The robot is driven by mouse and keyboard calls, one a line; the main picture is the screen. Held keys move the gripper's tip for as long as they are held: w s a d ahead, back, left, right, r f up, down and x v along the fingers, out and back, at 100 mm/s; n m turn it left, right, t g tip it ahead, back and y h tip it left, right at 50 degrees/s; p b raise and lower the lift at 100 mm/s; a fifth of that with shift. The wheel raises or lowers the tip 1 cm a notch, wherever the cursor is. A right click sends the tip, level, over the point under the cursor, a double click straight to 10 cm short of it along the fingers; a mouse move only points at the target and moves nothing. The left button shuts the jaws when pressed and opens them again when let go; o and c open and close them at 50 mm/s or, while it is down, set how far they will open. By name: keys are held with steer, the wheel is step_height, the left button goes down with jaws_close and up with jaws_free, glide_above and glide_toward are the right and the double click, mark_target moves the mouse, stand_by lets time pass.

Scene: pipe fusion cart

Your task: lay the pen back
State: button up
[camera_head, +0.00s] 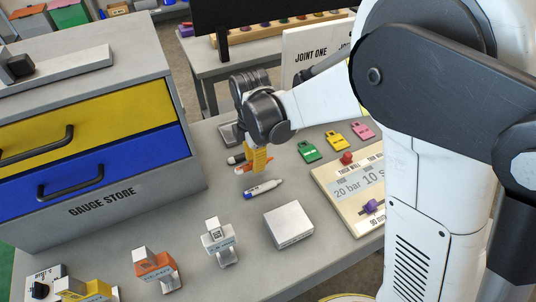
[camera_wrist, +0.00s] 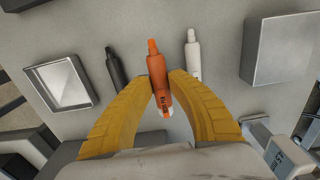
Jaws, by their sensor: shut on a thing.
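My gripper (camera_head: 258,160) has yellow fingers, shown large in the wrist view (camera_wrist: 160,92), and it is shut on an orange pen (camera_wrist: 157,72). The pen lies between the fingertips with its narrow orange end pointing away and its pale end toward my palm. In the head view the orange pen (camera_head: 243,169) shows partly, low over the grey table; I cannot tell if it touches the surface. A white pen with a blue end (camera_head: 263,188) lies in front, and to the right in the wrist view (camera_wrist: 192,55). A black pen (camera_wrist: 116,70) lies to the left.
A white box (camera_head: 289,224) stands in front of the pens. A shallow open tray (camera_wrist: 62,83) is at the left in the wrist view. Green, yellow and pink tags (camera_head: 336,140) lie to the right, by a cream panel (camera_head: 337,168). The gauge store cabinet (camera_head: 95,225) stands left.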

steer(key=f, duration=0.1)
steer(key=f+b, duration=0.1)
steer(key=f, duration=0.1)
steer(key=shift+w+a, duration=0.35)
steer(key=shift+w, duration=0.05)
steer(key=shift+f+b, duration=0.3)
steer(key=shift+f, duration=0.25)
jaws_close()
steer(key=shift+s+d, duration=0.1)
steer(key=o, duration=0.9)
jaws_free()
